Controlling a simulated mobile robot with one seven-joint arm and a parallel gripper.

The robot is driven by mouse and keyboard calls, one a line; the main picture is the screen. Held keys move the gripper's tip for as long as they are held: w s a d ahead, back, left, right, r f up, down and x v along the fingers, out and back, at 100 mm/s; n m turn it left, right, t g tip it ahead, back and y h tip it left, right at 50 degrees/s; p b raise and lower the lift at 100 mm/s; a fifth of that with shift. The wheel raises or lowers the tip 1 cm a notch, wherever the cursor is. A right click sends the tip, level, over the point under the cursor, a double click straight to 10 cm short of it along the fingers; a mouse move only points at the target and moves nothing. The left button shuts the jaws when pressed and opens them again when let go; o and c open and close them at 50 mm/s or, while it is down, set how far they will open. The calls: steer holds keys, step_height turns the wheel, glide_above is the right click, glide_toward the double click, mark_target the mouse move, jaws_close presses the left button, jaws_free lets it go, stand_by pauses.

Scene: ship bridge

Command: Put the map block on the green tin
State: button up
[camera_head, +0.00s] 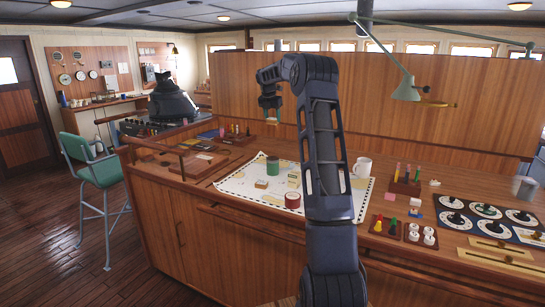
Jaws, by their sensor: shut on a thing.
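My gripper (272,113) hangs from my raised arm, above the chart table and well above the green tin. It is shut on a small light block, which I take as the map block (274,121); its face is too small to read. The green tin (272,167) stands upright on the white chart, below the gripper and apart from the block. Its top looks free.
A red tin (292,200) and small yellowish blocks (261,184) are on the chart (240,184) near the green tin. A white mug (362,168) stands right of my arm. A lamp (406,90) hangs at the upper right.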

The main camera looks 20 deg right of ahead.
step_height(320, 180, down, 19)
steer(key=shift+r, duration=0.15)
stand_by(0.5)
steer(key=o, duration=1)
steer(key=shift+c, duration=0.2)
